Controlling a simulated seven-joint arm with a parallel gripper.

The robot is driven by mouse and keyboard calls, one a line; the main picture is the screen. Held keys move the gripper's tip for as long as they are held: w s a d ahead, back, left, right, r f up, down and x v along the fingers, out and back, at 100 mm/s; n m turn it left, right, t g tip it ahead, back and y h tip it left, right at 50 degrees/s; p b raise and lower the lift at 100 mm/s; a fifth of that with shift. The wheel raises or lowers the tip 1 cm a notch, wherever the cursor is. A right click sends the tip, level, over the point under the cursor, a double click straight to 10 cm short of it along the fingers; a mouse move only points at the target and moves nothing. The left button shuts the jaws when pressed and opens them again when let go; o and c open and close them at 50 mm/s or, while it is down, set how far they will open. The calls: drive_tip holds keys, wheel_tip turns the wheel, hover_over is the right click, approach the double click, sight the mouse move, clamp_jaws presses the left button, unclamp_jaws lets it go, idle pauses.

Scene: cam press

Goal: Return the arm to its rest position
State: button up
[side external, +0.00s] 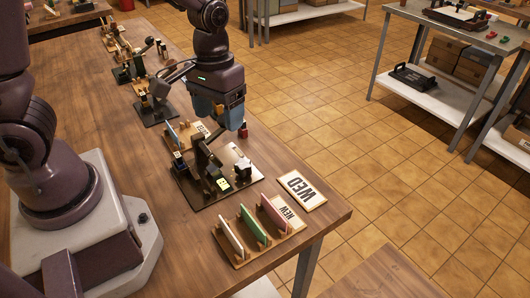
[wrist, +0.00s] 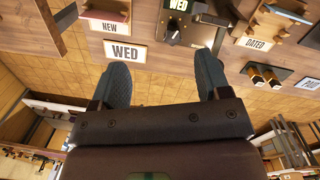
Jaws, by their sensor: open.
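My gripper (side external: 232,122) hangs over the far right part of the press, near the table's right edge, with the arm reaching down from above. In the wrist view its two dark fingers (wrist: 163,66) are spread apart with nothing between them. The cam press (side external: 218,180) stands on a dark base plate below and in front of the gripper. It also shows in the wrist view (wrist: 188,22), beyond the fingertips, with a "WED" label on it. The gripper looks apart from the press, though the side view partly overlaps them.
A wooden rack (side external: 238,257) holds pink, green and white cards at the near end. A "WED" sign (side external: 302,188) and "NEW" sign (side external: 287,214) lie beside it. A "DATED" sign (wrist: 254,44) is near another rack. More presses (side external: 155,108) stand farther along the table.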

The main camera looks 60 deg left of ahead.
drive_tip(key=s+r+m+t, duration=0.4)
drive_tip(key=s+r, duration=0.5)
drive_tip(key=r, duration=0.5)
drive_tip(key=shift+s+r+t+y, duration=0.2)
drive_tip(key=shift+r+t+y, duration=0.15)
drive_tip(key=shift+t, duration=0.65)
